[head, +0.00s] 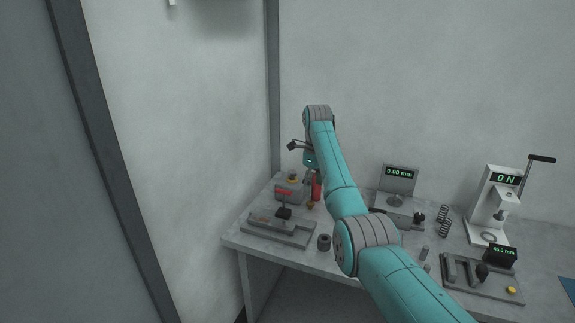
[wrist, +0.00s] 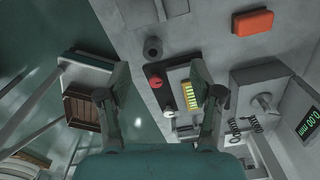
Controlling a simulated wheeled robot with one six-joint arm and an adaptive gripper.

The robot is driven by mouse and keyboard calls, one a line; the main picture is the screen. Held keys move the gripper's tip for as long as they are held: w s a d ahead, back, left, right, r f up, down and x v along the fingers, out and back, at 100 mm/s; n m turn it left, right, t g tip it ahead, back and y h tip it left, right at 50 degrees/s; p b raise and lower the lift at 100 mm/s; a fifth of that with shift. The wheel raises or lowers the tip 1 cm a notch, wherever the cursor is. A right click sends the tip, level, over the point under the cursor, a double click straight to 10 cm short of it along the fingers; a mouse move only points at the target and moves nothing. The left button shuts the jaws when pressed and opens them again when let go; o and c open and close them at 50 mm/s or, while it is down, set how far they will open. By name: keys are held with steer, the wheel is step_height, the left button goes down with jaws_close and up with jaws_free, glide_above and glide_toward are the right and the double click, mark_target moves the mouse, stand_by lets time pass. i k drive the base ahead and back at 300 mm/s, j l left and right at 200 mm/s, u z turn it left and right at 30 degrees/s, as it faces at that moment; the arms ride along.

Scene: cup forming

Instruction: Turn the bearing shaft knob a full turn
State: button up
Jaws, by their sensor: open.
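I cannot tell for certain which part is the bearing shaft knob. A dark knob (head: 284,212) stands on a low grey fixture (head: 272,231) at the left of the bench. Behind it is a grey box (head: 287,190) with a red marking and a yellow top. My gripper (wrist: 160,72) is open, its two fingers wide apart with nothing between them. In the wrist view a round red knob (wrist: 155,82) on a dark plate shows beyond the fingers, apart from them. In the head view the gripper is by the back left of the bench, mostly hidden by my wrist.
A dark ring (head: 324,242) stands near the front edge. A 0.00 mm gauge (head: 398,180), springs (head: 444,220), a lever press (head: 495,205) and another fixture (head: 480,278) stand to the right. An orange-red block (wrist: 252,22) lies on the bench. A wall borders the left side.

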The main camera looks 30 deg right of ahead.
mark_target(292, 174)
steer(key=i+l, duration=0.2)
steer(key=i, duration=0.25)
steer(key=i+l, duration=0.15)
steer(key=i, duration=0.25)
